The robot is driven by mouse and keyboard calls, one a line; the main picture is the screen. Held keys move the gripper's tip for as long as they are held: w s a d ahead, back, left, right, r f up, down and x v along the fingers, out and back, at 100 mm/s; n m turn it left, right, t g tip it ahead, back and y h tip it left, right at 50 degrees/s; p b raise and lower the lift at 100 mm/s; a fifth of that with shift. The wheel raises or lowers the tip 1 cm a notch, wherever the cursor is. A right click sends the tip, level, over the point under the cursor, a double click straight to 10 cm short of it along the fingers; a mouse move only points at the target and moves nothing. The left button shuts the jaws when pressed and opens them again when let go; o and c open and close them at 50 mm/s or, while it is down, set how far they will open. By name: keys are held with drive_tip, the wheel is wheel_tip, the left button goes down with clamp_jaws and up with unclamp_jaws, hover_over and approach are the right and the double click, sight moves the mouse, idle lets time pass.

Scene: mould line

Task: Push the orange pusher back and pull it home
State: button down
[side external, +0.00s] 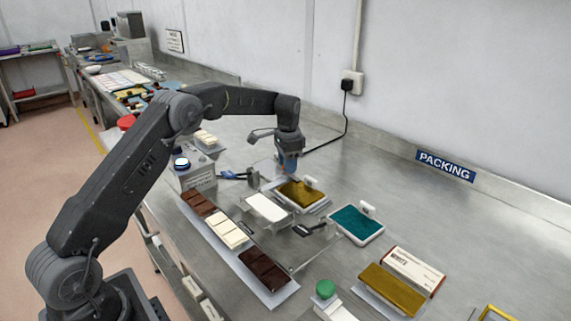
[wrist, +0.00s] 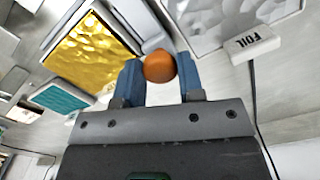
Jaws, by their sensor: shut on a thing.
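The orange pusher shows in the wrist view as a round orange knob (wrist: 159,66) between my two blue fingertips. My gripper (wrist: 160,75) is shut on this knob, with a finger on each side. In the side view my gripper (side external: 289,168) points down just behind the gold foil tray (side external: 298,196). The knob cannot be made out there. The rest of the pusher is hidden or cannot be told apart. The gold foil (wrist: 90,52) lies left of the knob in the wrist view.
A teal foil tray (side external: 357,226) sits right of the gold one. A white plate (side external: 267,207) and a long tray of chocolate bars (side external: 282,297) lie in front. A box with a blue button (side external: 190,178) stands left.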

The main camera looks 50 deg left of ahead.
drive_tip(key=shift+w+r, duration=0.15)
drive_tip(key=shift+w, duration=0.1)
drive_tip(key=c, duration=0.7)
unclamp_jaws()
drive_tip(key=shift+c, duration=0.2)
wheel_tip(320, 180, up, 14)
drive_tip(key=shift+s, duration=0.15)
